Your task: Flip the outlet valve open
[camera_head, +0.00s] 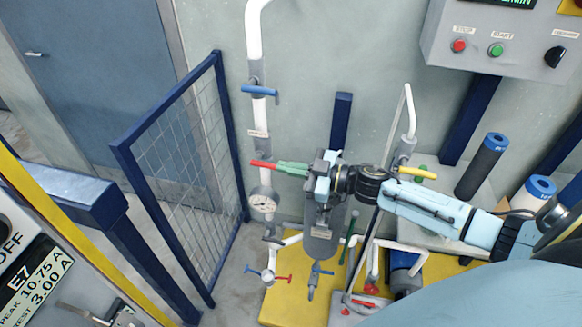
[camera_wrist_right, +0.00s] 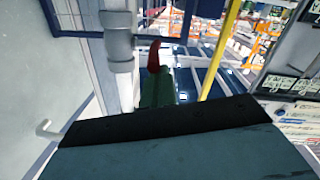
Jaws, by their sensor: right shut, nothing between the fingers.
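A white vertical pipe (camera_head: 254,135) carries a valve with a red lever (camera_head: 262,164), set just above a round pressure gauge (camera_head: 263,204). My right gripper (camera_head: 282,167) reaches in from the right. Its green fingers are shut and empty, their tips at or very near the lever's right end; contact is not clear. In the right wrist view the red lever (camera_wrist_right: 154,54) shows just beyond the closed fingers (camera_wrist_right: 156,85), beside the grey pipe fitting (camera_wrist_right: 118,48). I cannot read which valve is labelled outlet. My left gripper is not seen.
A blue-handled valve (camera_head: 260,91) sits higher on the pipe. A yellow lever (camera_head: 417,173) is right of my wrist. Small red and blue valves (camera_head: 268,275) are below. A mesh gate (camera_head: 185,165) stands left, a control box (camera_head: 500,45) upper right.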

